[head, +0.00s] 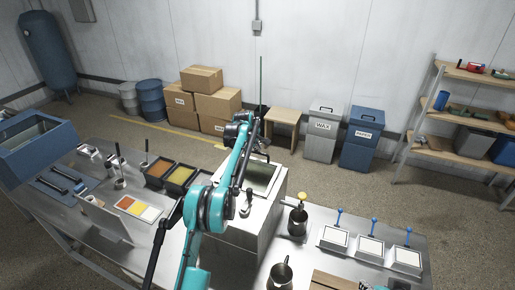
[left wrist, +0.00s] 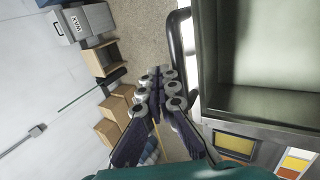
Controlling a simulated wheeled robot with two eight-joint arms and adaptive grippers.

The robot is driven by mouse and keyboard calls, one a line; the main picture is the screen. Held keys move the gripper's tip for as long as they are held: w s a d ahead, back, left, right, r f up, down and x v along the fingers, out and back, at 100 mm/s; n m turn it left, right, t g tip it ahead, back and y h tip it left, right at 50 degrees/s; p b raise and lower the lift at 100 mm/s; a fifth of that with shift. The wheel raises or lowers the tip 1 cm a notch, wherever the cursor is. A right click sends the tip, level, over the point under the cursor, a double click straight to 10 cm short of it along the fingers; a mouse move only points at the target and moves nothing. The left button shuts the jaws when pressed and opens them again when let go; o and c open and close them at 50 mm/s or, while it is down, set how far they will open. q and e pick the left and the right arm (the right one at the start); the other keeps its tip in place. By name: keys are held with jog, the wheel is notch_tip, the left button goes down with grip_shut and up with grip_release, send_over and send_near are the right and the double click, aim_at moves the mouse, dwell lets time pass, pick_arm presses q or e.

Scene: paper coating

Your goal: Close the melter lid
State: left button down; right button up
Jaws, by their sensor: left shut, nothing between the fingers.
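I cannot clearly make out the lid; a thin upright green strip (head: 261,80) rises behind the melter. My left gripper (head: 236,132) is beyond the far side of the melter, partly hidden by my arm. In the left wrist view its fingers (left wrist: 155,92) are together and empty, left of the bar.

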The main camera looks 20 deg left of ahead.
pick_arm(q)
jog(key=s+r+m+b, duration=0.1)
jog(key=s+r+m, duration=0.3)
jog(key=r+m, duration=0.4)
jog(key=s+r+m+b, duration=0.1)
jog(key=s+r+m, duration=0.35)
jog(key=m, duration=0.55)
jog(key=shift+t, duration=0.4)
jog(key=x, duration=0.7)
jog(key=w+x, duration=0.1)
jog(key=x, duration=0.2)
jog(key=shift+a+r, duration=0.15)
jog(key=shift+a, duration=0.05)
jog(key=shift+s+f, duration=0.25)
jog(key=shift+f, duration=0.9)
jog(key=shift+s+f, duration=0.15)
jog(key=shift+f, duration=0.4)
